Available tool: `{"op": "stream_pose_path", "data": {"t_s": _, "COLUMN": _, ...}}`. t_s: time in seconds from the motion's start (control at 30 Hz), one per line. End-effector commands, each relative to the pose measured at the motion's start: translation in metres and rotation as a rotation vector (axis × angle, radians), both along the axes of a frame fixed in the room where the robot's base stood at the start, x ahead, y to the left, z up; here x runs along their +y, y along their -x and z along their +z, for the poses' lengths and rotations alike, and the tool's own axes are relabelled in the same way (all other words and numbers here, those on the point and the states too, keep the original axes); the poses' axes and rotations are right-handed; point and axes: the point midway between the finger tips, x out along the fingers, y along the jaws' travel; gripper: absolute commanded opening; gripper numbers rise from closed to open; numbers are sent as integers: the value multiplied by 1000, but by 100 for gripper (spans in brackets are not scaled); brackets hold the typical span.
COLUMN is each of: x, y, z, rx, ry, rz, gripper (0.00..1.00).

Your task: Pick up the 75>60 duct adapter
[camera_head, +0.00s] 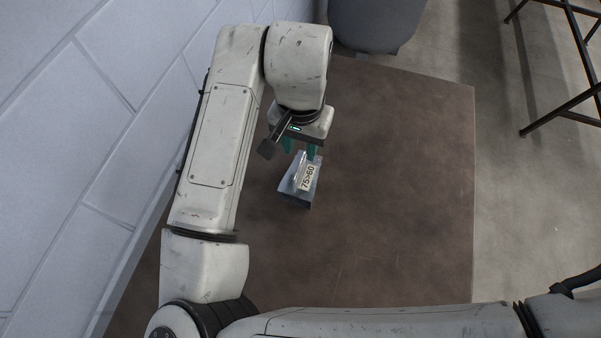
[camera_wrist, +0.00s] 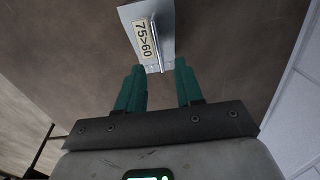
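The 75>60 duct adapter (camera_head: 302,182) is a small grey sheet-metal piece with a cream label. It is on the brown table (camera_head: 400,190), below my gripper (camera_head: 300,150) in the head view.
A pale block wall (camera_head: 70,130) runs along the left. A grey rounded object (camera_head: 375,22) stands beyond the table's far edge. A black metal frame (camera_head: 560,115) stands on the floor at right. The table's right part is clear.

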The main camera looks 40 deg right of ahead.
Motion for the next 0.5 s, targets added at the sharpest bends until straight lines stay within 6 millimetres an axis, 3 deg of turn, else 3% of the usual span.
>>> {"op": "stream_pose_path", "data": {"t_s": 0.3, "x": 11, "y": 6, "z": -38, "rx": 3, "ry": -1, "rz": 2, "gripper": 36}}
{"op": "stream_pose_path", "data": {"t_s": 0.5, "x": 11, "y": 6, "z": -51, "rx": 1, "ry": 0, "rz": 1, "gripper": 36}}
